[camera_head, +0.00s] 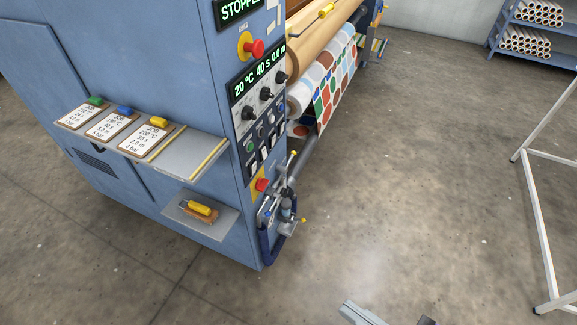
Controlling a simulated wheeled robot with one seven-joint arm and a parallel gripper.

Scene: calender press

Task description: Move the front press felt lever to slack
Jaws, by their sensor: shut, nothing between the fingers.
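The blue calender press (150,60) fills the upper left, with its panel facing right. Low on its front corner is a metal fitting (285,208) with small levers. One lever with a yellow knob (293,154) points up; another yellow knob (303,220) sticks out to the right. A yellow handle (326,10) shows higher up by the rollers. I cannot tell which is the felt lever, and no slack marking is legible. Grey and dark parts, probably of my arm, show at the bottom edge, apart from the press. My gripper's fingertips are not visible.
Patterned fabric (335,85) hangs on the rollers. A white frame (528,190) stands right, a tube rack (530,45) behind. The middle floor is clear.

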